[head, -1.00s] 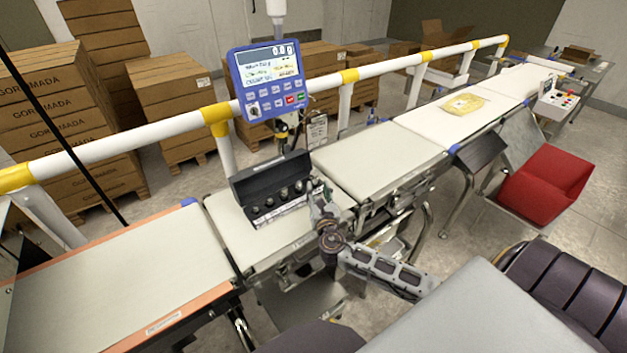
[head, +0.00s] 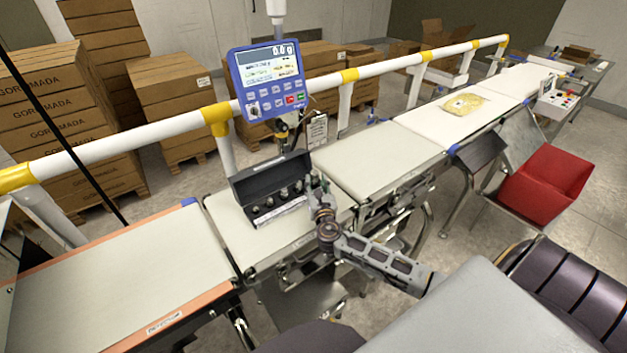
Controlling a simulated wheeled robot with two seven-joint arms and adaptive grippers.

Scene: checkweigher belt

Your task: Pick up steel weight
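Several small steel weights (head: 284,193) sit in a row in an open dark case (head: 245,188) on the weighing belt (head: 232,230). The case lid stands up at the back. My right gripper (head: 312,184) is at the right end of the case, close to the rightmost weights. The gripper is small and partly hidden by its own wrist, so its fingers and any contact with a weight cannot be made out. My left gripper is out of view.
A blue scale display (head: 266,82) reading 0.0 g stands behind the case. A white and yellow rail (head: 120,144) runs behind the belts. A yellow package (head: 463,104) lies on the far belt. A red bin (head: 547,184) is at right. The left belt (head: 120,275) is clear.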

